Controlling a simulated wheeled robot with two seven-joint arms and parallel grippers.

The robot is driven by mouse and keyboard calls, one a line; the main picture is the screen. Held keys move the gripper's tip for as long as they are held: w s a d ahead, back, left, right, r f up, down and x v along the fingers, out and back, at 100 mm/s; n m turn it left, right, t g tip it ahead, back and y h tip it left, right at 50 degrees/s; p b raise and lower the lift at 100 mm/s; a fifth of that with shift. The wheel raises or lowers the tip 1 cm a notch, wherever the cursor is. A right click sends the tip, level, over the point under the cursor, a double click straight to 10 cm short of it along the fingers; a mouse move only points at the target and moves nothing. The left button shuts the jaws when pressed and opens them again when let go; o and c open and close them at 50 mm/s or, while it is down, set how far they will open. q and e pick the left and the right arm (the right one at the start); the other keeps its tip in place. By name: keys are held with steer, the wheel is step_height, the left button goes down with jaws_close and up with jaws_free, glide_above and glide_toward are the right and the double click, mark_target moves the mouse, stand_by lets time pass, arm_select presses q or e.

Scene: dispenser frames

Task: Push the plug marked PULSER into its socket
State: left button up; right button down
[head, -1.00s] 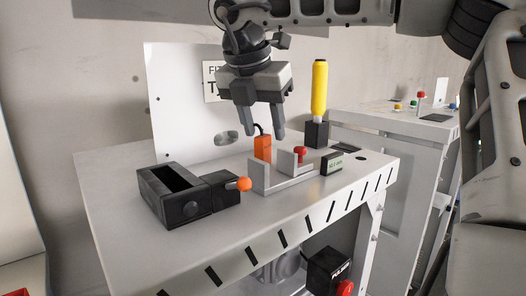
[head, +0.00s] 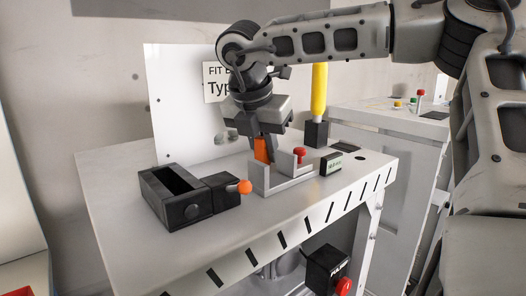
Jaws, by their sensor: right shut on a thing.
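My right gripper (head: 267,154) reaches down from above and is shut on the orange block (head: 261,150), which stands at the back end of a light grey U-shaped bracket on the bench top. The fingers partly hide the block. A black box marked PULSER (head: 325,268) shows below the bench top's front edge, with a red round knob (head: 344,286) at its lower right. I cannot tell a separate plug and socket there. My left gripper is not in view.
On the bench top (head: 130,215) are an open black box (head: 180,208) with an orange ball knob (head: 245,187), the grey bracket (head: 285,183) with a red knob (head: 299,152), a small display (head: 331,164) and a yellow cylinder (head: 319,90). A white panel stands behind.

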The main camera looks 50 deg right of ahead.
steer(key=shift+r, duration=0.55)
step_height(320, 180, up, 2)
steer(key=shift+r, duration=0.25)
arm_select(q)
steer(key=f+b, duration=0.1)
steer(key=b, duration=0.1)
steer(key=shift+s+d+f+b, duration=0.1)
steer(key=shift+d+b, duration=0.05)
steer(key=shift+b, duration=0.25)
arm_select(e)
steer(key=s+a+r, duration=0.9)
steer(key=s, duration=0.1)
steer(key=shift+a+r, duration=0.25)
steer(key=shift+a, duration=0.1)
steer(key=shift+a, duration=0.1)
